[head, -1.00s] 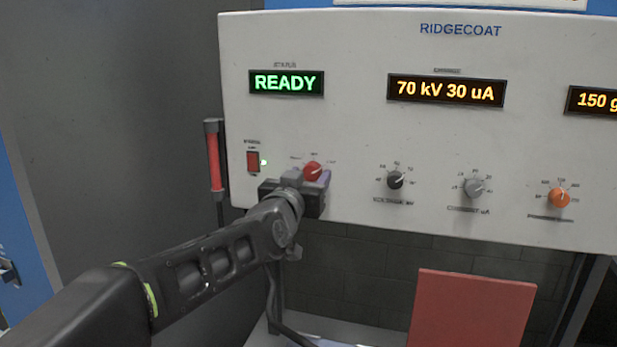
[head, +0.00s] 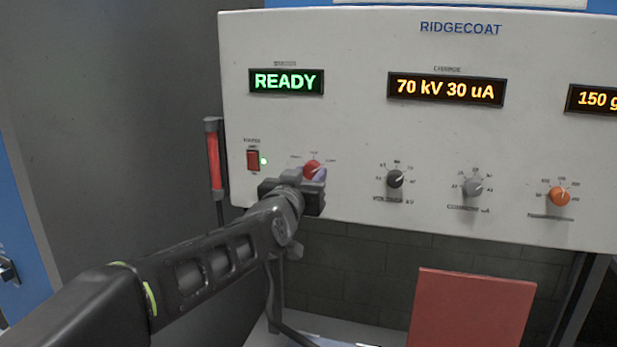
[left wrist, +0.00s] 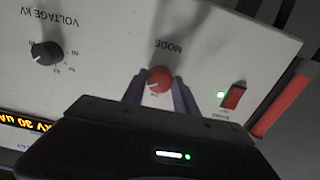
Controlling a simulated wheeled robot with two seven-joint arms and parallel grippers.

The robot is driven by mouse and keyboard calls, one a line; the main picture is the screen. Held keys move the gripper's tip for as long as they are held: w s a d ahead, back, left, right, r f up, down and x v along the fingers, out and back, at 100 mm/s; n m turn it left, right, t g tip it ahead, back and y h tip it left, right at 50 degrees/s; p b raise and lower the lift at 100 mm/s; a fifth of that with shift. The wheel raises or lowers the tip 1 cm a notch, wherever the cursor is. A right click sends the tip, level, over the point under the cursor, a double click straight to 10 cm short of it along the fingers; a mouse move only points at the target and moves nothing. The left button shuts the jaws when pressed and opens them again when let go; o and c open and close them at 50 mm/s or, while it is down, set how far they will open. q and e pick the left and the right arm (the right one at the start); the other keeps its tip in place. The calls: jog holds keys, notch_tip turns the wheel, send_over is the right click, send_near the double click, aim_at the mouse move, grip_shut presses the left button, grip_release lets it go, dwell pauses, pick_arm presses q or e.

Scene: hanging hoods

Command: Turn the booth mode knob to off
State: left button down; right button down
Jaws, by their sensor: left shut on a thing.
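The red mode knob (head: 312,168) sits low on the left part of the white control panel, above my left gripper (head: 318,179). In the left wrist view, which is upside down, the red knob (left wrist: 159,79) lies between the two fingers beside the MODE label. My left gripper (left wrist: 158,92) is shut on it, one finger on each side. A pale pointer mark shows on the knob's face, toward the left of that view. The small labels around the knob are too blurred to read. The status display (head: 286,82) reads READY. My right gripper is not in view.
A red power switch (head: 253,160) with a lit green lamp is left of the knob. Black (head: 395,179), grey (head: 472,187) and orange (head: 559,196) knobs stand to the right. A red plate (head: 472,308) is below the panel.

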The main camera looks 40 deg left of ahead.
pick_arm(q)
jog(key=shift+n, duration=0.3)
jog(key=shift+f+n+b, duration=0.1)
jog(key=shift+n+b, duration=0.55)
jog(key=shift+n, duration=0.35)
jog(key=n, duration=0.2)
jog(key=shift+n+b, duration=0.3)
jog(key=shift+b, duration=0.1)
jog(key=n+b, duration=0.1)
jog(key=n, duration=0.5)
jog(key=shift+d, duration=0.1)
jog(key=c, duration=0.9)
grip_release()
jog(key=shift+c, duration=0.2)
jog(key=shift+s, duration=0.1)
